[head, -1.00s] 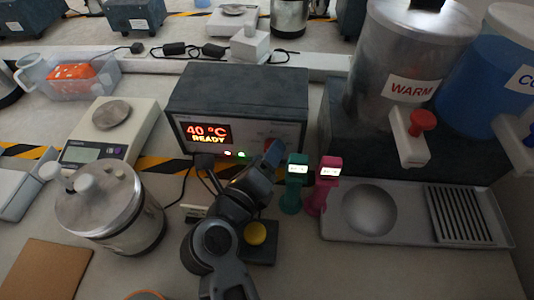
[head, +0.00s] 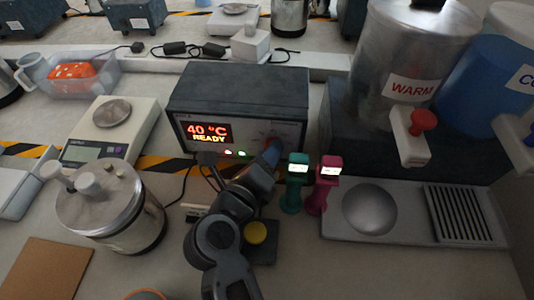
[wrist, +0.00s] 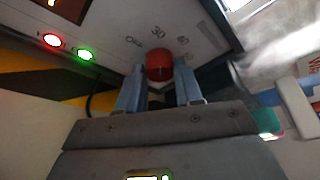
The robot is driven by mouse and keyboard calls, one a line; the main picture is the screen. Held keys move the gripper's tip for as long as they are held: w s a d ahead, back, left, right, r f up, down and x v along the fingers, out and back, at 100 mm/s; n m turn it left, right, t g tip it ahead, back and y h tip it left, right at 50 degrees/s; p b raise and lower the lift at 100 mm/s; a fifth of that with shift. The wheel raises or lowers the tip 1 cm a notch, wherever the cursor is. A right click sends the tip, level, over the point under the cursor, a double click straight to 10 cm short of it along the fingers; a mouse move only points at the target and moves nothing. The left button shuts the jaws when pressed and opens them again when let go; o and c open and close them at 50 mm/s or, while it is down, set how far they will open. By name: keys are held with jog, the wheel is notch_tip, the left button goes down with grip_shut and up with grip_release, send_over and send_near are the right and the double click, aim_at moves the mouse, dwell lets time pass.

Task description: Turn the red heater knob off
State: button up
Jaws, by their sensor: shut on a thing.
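The heater (head: 238,90) is a dark grey box with a pale front and a lit display reading 40 °C READY. In the wrist view, its red knob (wrist: 159,64) sits on the front panel, with OFF and 30 among the marks around it. My gripper (wrist: 158,85) has its two blue fingers on either side of the knob, shut on it. In the head view, my gripper (head: 268,154) is at the right part of the heater front and mostly hides the knob. I cannot make out the knob's pointer.
Teal (head: 293,184) and pink (head: 322,186) devices stand close to the right of my gripper. A steel lidded pot (head: 110,207) and a scale (head: 110,132) are at left. A WARM dispenser (head: 397,60) and a drip tray (head: 408,190) are at right.

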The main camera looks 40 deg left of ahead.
jog(key=shift+p, duration=0.3)
jog(key=shift+s+a+f+n+t+h+p, duration=0.15)
jog(key=shift+n+t+p, duration=0.6)
jog(key=shift+n, duration=0.8)
jog(key=shift+w+f+n+t+h+p, duration=0.15)
jog(key=shift+n+t+p, duration=0.55)
jog(key=shift+n, duration=0.85)
jog(key=shift+s, duration=0.1)
jog(key=o, duration=1)
jog(key=shift+o, duration=0.2)
